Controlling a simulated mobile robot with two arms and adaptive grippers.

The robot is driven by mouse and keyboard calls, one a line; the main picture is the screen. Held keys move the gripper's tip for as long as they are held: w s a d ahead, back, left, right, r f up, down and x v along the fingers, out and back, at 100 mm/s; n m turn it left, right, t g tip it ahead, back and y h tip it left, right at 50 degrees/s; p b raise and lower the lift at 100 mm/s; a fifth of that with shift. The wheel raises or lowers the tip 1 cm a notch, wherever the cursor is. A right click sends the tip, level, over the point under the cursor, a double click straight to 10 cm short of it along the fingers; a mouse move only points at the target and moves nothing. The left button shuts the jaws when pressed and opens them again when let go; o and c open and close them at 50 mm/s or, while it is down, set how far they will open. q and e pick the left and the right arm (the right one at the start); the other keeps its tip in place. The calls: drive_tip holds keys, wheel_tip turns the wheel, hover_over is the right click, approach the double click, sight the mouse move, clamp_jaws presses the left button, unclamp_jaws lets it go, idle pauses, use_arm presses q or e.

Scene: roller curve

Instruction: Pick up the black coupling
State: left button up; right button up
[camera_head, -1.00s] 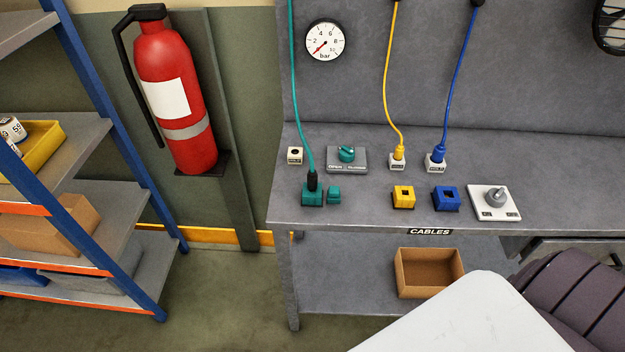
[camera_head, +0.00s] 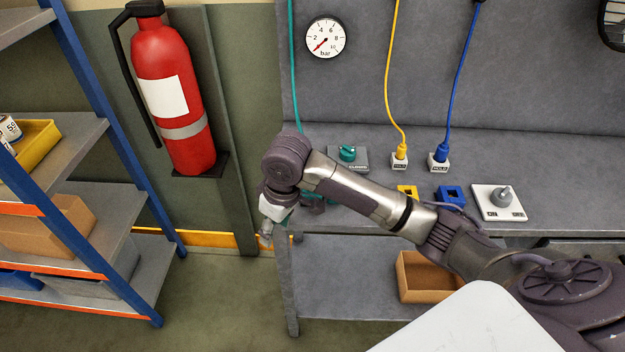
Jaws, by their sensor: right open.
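The black coupling is hidden behind my right arm. Only the upper part of its green cable (camera_head: 294,70) shows, running down behind my wrist. A sliver of the teal socket block (camera_head: 313,204) shows beside my wrist at the bench's left front. My right gripper (camera_head: 267,230) is at the bench's left front corner, pointing down and seen partly from behind. It is open, and its fingers are mostly hidden by the wrist. Whether it touches anything cannot be told. My left gripper is not in view.
The bench (camera_head: 350,220) also carries a teal knob (camera_head: 348,154), yellow (camera_head: 399,160) and blue (camera_head: 439,160) cable plugs, and a grey knob (camera_head: 502,197). A cardboard box (camera_head: 412,285) is on the lower shelf. A fire extinguisher (camera_head: 172,95) hangs left.

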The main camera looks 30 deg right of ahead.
drive_tip(key=w+d+r+m+g+h, duration=0.1)
drive_tip(key=w+d+r+m, duration=0.15)
drive_tip(key=d+r, duration=0.5)
drive_tip(key=w+d+r+m+h, duration=0.1)
drive_tip(key=w+d+r, duration=0.3)
drive_tip(key=r, duration=0.6)
drive_tip(key=f, duration=0.5)
drive_tip(key=d+f+p, duration=0.1)
drive_tip(key=f, duration=0.2)
drive_tip(key=shift+s+f, duration=0.1)
drive_tip(key=shift+s, duration=0.1)
drive_tip(key=f, duration=0.2)
drive_tip(key=f+p, duration=0.1)
drive_tip(key=f, duration=0.2)
drive_tip(key=shift+w+f, duration=0.3)
drive_tip(key=shift+c, duration=0.2)
clamp_jaws()
